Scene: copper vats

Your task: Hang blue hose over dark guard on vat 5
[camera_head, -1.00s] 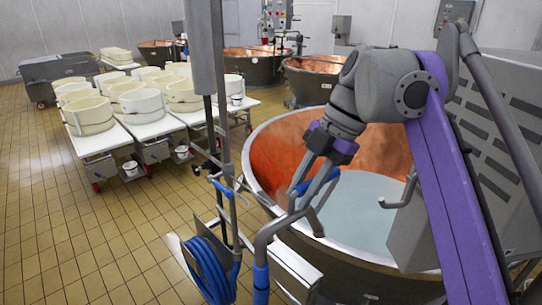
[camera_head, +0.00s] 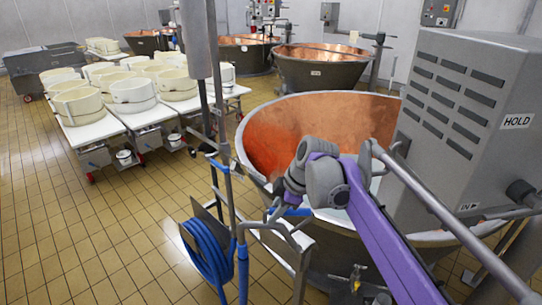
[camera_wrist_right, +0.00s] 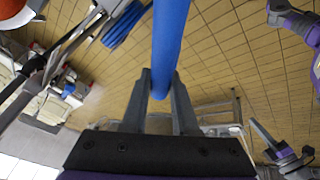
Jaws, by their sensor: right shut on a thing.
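My right gripper (camera_head: 279,211) is in front of the near-left rim of the large copper-lined vat (camera_head: 270,138) in the head view. It is shut on the blue hose (camera_head: 297,211), and only a short blue piece shows there. In the right wrist view the hose (camera_wrist_right: 170,40) runs up from between the two fingertips (camera_wrist_right: 160,92). My right arm hides part of the vat's inside. I cannot make out a dark guard for certain. My left gripper does not show clearly in either view.
A coiled blue hose (camera_head: 205,252) hangs on a stand left of the vat, beside a grey pipe with a blue sleeve (camera_head: 243,272). A large grey box (camera_head: 470,110) and rails stand at right. White moulds on tables (camera_head: 135,92) are back left. The tiled floor at left is clear.

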